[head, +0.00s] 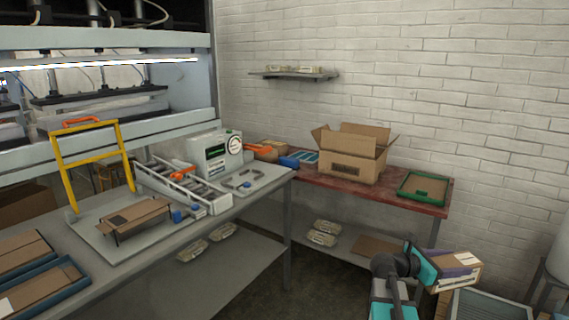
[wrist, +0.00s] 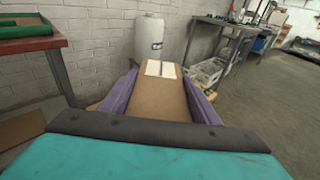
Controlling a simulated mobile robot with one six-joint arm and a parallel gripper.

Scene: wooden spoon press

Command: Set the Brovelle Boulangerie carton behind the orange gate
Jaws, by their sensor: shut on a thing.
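My gripper (wrist: 160,88), with purple fingers, is shut on a brown carton (wrist: 160,105) with a white label near its far end. The finger pads lie along the carton's two sides. A yellow-orange gate frame (head: 63,182) with an orange handle stands upright on the grey bench at the left. A flat brown carton (head: 135,217) lies on a pale plate near the gate.
An open cardboard box (head: 352,167) and a green tray (head: 422,189) occupy the red-topped table (head: 310,182). A roller unit and a grey machine (head: 215,150) stand right of the gate. Blue trays (head: 60,292) hold cartons at lower left. A white drum (wrist: 150,40) stands ahead.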

